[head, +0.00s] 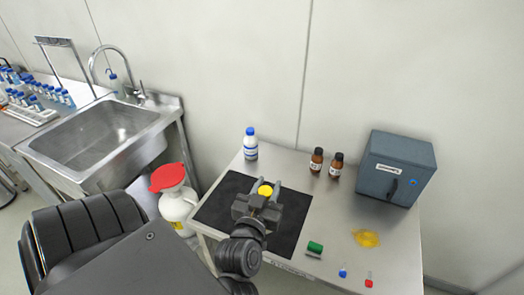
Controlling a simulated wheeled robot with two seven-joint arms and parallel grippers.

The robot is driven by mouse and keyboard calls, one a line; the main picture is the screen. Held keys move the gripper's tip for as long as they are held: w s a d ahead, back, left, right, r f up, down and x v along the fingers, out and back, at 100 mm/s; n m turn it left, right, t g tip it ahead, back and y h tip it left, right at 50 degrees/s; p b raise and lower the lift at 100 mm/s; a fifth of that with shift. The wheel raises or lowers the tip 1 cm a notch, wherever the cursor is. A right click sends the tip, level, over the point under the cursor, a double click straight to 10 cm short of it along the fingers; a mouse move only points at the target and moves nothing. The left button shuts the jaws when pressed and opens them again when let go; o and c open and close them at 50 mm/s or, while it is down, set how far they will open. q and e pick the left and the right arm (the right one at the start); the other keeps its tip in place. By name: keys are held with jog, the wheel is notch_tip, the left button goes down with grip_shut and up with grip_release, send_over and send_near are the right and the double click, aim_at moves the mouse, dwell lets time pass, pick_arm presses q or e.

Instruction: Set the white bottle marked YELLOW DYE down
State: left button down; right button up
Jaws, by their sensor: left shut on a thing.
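My left gripper (264,193) is over the black mat (222,207) on the steel table, seen from above and behind. It is shut on a bottle with a yellow cap (265,190); the cap shows between the fingers. The bottle's body and any label are hidden by the gripper, so I cannot read YELLOW DYE. I cannot tell whether its base touches the mat. My right gripper is not in view.
A blue-capped white bottle (250,144) stands behind the mat. Two brown bottles (316,160) and a grey box (396,168) stand at the back right. A green item (315,248), yellow item (366,238) and small blue and red items lie at the front right.

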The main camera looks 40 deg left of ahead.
pick_arm(q)
jog(key=a+f+b, duration=0.1)
jog(key=b, duration=0.1)
jog(key=w+a+b, duration=0.1)
jog(key=b, duration=0.1)
jog(key=shift+f, duration=0.4)
jog(key=w+a+f+b, duration=0.5)
jog(key=w+f+b, duration=0.5)
jog(key=shift+a+f, duration=0.3)
jog(key=shift+f, duration=0.1)
jog(key=shift+f, duration=0.15)
jog(key=c, duration=1.4)
grip_release()
jog(key=o, duration=0.4)
